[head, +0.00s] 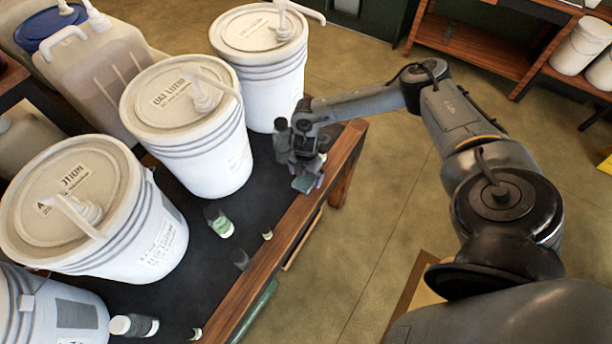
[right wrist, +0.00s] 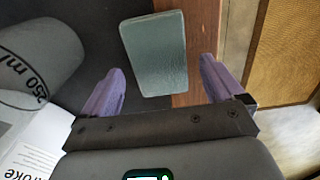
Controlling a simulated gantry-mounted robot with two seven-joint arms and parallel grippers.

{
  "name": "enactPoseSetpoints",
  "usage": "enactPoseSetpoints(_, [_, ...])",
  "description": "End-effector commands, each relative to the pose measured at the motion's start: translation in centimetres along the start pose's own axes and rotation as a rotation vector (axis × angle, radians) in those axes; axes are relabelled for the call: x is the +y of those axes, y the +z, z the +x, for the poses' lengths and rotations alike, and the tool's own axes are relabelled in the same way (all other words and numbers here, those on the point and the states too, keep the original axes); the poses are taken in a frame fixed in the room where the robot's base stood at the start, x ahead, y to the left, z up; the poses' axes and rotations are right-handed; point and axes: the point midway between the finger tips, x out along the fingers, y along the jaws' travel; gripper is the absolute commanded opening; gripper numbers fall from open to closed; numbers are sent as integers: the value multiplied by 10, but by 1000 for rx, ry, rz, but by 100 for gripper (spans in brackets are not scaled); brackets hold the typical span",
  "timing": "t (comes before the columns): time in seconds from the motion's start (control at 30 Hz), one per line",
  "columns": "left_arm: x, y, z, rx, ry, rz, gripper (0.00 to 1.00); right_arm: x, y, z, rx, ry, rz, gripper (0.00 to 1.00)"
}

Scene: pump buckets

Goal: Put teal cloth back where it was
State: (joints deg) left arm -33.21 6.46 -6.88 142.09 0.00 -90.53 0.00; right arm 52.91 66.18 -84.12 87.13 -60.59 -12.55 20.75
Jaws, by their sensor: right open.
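The teal cloth (right wrist: 155,52) is a small flat rectangle. In the right wrist view it lies on the black table top and reaches over the wooden edge strip. In the head view it shows as a small patch (head: 303,185) just below my right gripper (head: 309,174). In the right wrist view my right gripper (right wrist: 162,75) is open, with its purple fingers apart and the cloth just beyond and between the tips. I see no contact between the fingers and the cloth. My left gripper is in neither view.
White pump buckets (head: 190,135) line the black table. A grey 250 ml container (right wrist: 38,50) is left of my right gripper. Open floor (head: 350,240) lies right of the table.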

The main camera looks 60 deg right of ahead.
Motion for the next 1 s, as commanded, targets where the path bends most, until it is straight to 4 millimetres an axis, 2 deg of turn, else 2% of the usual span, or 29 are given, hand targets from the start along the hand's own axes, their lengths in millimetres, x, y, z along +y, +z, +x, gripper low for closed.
enactPoseSetpoints(0.3, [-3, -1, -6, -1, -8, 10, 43, 1, 0, -59, 0, 4, 1, 95])
enactPoseSetpoints(0.5, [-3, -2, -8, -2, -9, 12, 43, 0, 0, -88, 0, 2, 0, 95])
enactPoseSetpoints(0.7, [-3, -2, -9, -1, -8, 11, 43, 0, 0, -103, 0, 2, 0, 95])
enactPoseSetpoints(1.0, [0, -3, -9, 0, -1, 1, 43, 0, 0, -105, -1, 1, 0, 95])
